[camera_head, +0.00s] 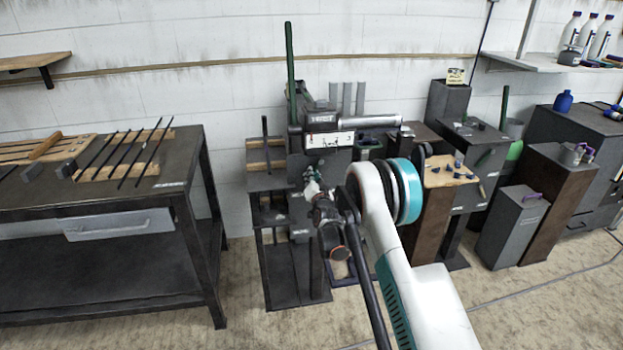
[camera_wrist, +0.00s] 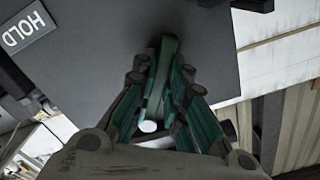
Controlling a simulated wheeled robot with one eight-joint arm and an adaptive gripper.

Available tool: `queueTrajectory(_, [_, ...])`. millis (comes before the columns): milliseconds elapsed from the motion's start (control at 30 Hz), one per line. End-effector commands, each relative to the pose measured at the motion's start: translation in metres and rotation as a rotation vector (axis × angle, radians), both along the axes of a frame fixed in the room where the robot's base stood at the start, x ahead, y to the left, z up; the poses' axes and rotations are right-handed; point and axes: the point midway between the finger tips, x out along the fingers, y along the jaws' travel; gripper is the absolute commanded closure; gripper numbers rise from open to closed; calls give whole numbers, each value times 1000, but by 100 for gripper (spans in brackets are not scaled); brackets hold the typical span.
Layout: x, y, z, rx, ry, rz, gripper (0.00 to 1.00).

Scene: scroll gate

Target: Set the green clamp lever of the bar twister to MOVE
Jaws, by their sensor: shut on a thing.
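The bar twister (camera_head: 335,140) stands against the wall in the middle of the head view, with a tall dark green lever (camera_head: 290,65) upright at its left. My gripper (camera_head: 312,186) is at the machine's front, below its white plate. In the wrist view my gripper (camera_wrist: 168,75) is shut on a narrow grey-green bar, which looks like the clamp lever (camera_wrist: 169,46). The fingers hide most of it. A HOLD label (camera_wrist: 28,28) is on the grey panel (camera_wrist: 105,50), to the upper left of the fingertips. No MOVE label is readable in either view.
A dark workbench (camera_head: 95,205) with several thin bars stands at left. Dark pedestals and a grey box (camera_head: 512,225) stand at right. In the wrist view, dark machine parts (camera_wrist: 15,80) lie close at left. Open floor (camera_head: 260,325) lies in front.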

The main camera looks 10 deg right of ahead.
Motion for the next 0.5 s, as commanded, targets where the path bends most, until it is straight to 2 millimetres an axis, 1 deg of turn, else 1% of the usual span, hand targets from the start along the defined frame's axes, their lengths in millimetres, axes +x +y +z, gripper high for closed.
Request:
queueTrajectory(467, [0,0,0,19,1,1,100])
queueTrajectory(500, [0,0,0,19,1,1,85])
